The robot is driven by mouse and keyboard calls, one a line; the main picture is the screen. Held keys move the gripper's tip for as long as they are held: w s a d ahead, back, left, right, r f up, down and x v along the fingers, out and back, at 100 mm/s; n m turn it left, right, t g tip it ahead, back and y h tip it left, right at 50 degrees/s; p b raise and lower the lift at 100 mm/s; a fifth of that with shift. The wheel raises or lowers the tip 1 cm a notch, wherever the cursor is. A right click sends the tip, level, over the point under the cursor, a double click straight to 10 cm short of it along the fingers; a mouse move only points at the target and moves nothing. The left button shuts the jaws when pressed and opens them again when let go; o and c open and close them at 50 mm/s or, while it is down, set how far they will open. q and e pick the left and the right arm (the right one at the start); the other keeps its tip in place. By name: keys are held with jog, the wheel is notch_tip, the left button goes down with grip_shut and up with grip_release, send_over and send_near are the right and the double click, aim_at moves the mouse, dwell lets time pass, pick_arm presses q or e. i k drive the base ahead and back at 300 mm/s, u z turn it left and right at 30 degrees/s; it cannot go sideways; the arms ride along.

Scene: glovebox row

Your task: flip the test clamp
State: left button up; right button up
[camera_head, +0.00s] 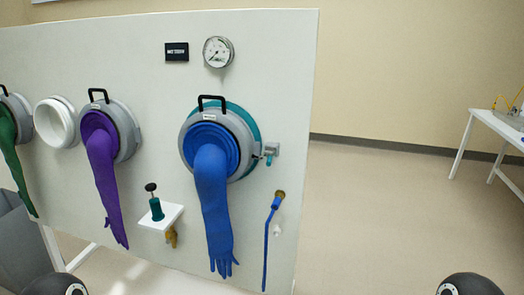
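A small grey clamp (271,149) with a teal lever (270,159) sits at the right edge of the blue glove's port ring (247,122) on the white panel. I take it to be the test clamp, though its small size hides which way its lever is set. A blue glove (214,205) hangs from that port. Neither of my grippers is in view. Only dark rounded parts of my arms show at the bottom left and bottom right corners.
The white panel (130,50) also carries a purple glove (103,175), a green glove (12,160), a white port (56,123) and a gauge (218,52). A small shelf (171,214) with a black-knobbed plunger (154,203) and a blue hose (267,240) stick out.

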aim_at(269, 162)
jog(key=u, duration=0.1)
jog(key=i, duration=0.1)
jog(key=z, duration=0.1)
jog(key=k, duration=1.1)
jog(key=u, duration=0.7)
jog(key=i, duration=1.65)
jog(key=z, duration=0.2)
